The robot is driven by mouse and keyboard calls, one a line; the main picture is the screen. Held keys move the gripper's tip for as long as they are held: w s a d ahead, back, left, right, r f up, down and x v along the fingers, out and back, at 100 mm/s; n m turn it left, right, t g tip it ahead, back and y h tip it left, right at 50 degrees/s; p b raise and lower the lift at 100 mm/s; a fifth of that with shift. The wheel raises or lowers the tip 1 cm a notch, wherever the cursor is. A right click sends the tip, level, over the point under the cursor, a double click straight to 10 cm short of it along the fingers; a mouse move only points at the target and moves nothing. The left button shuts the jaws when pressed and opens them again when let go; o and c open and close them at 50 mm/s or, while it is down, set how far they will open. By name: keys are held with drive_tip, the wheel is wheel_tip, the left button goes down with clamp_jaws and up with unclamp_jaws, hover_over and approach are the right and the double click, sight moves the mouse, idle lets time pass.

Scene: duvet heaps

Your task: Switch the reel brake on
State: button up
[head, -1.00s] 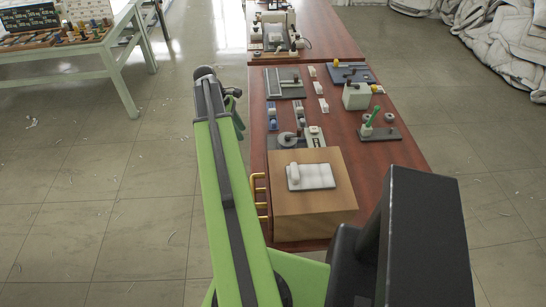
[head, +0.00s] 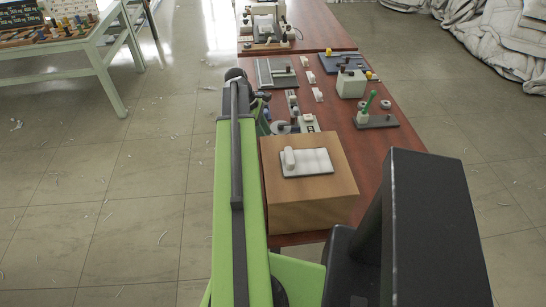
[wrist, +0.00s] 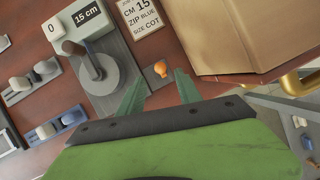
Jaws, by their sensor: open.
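My gripper (wrist: 160,92) is open, with its two green fingers spread and nothing between them. In the head view my gripper (head: 262,108) is over the table's left edge, beside a grey device. In the wrist view a small orange knob (wrist: 160,68) on a dark grey plate is just beyond and between the fingertips, apart from them. Left of it is a grey device with a round dial and dark-knobbed lever (wrist: 84,60) and a "15 cm" block (wrist: 88,17). Rocker-like switches (wrist: 46,69) sit further left. No label names the reel brake; I cannot tell which part it is.
A wooden box (head: 310,215) with a white pad on top stands close to the right of my arm. A stand with a green lever (head: 369,101) is on the right of the reddish table (head: 390,148).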

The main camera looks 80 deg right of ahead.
drive_tip(key=b+x, duration=0.6)
drive_tip(key=x, duration=0.2)
clamp_jaws()
